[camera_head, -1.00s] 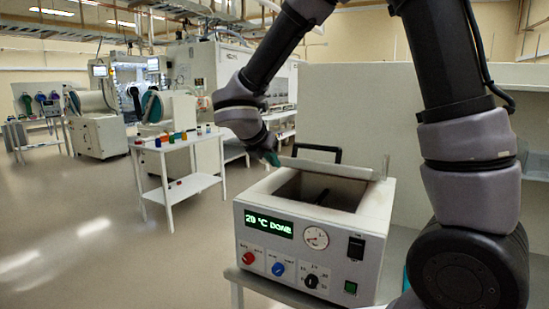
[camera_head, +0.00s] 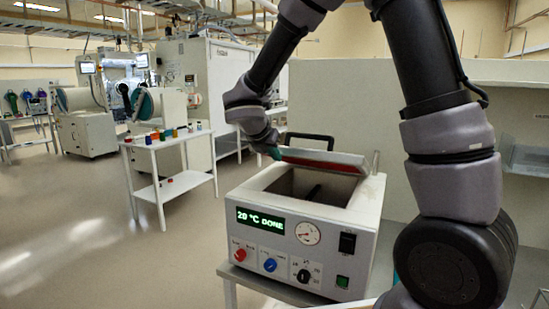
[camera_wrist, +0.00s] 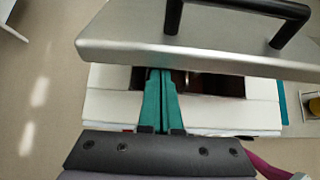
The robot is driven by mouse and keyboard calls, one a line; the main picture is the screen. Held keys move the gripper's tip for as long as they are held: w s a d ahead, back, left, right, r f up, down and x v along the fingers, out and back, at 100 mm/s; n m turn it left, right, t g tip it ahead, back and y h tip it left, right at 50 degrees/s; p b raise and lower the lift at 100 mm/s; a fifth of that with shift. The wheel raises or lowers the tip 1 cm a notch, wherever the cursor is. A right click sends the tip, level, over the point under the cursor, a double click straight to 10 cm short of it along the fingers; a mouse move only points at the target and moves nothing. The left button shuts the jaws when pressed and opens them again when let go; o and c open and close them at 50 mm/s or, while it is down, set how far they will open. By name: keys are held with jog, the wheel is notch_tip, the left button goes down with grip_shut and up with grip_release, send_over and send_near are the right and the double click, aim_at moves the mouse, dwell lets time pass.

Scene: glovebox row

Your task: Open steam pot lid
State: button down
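The steam pot (camera_head: 255,200) is a white box on a bench, its display reading "20 °C DONE". Its opening (camera_head: 310,188) shows dark inside. The grey metal lid (camera_head: 325,157) with a black handle (camera_head: 310,138) is raised at the back of the opening, with a red strip along its lower side. My gripper (camera_head: 274,153) is at the lid's left end. In the wrist view, my gripper's green fingers (camera_wrist: 160,73) are together, tips at or under the lid's near edge (camera_wrist: 190,58). Tip contact is hidden.
A pale wall panel (camera_head: 340,100) stands behind the pot. A white side table (camera_head: 168,142) with small coloured items stands to the left. The floor between is clear. A grey tray (camera_head: 525,155) sits on a shelf at the right.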

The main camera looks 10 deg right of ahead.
jog(key=shift+w+d+r, duration=0.1)
jog(key=w+d+r, duration=0.1)
jog(key=r, duration=0.1)
jog(key=w+d+r+g+y, duration=0.1)
jog(key=r, duration=0.2)
jog(key=w+r+g, duration=0.1)
jog(key=w+r, duration=0.1)
jog(key=r, duration=0.1)
jog(key=shift+d+y, duration=0.3)
jog(key=shift+d, duration=0.1)
jog(key=w+d+r, duration=0.5)
jog(key=w+r, duration=0.1)
jog(key=w, duration=0.2)
jog(key=w+d+r, duration=0.6)
jog(key=w, duration=0.2)
jog(key=shift+w+r, duration=0.25)
jog(key=shift+w, duration=0.05)
jog(key=s+a, duration=0.2)
jog(key=s, duration=0.2)
notch_tip(320, 180, up, 9)
jog(key=w, duration=0.2)
jog(key=shift+d, duration=0.4)
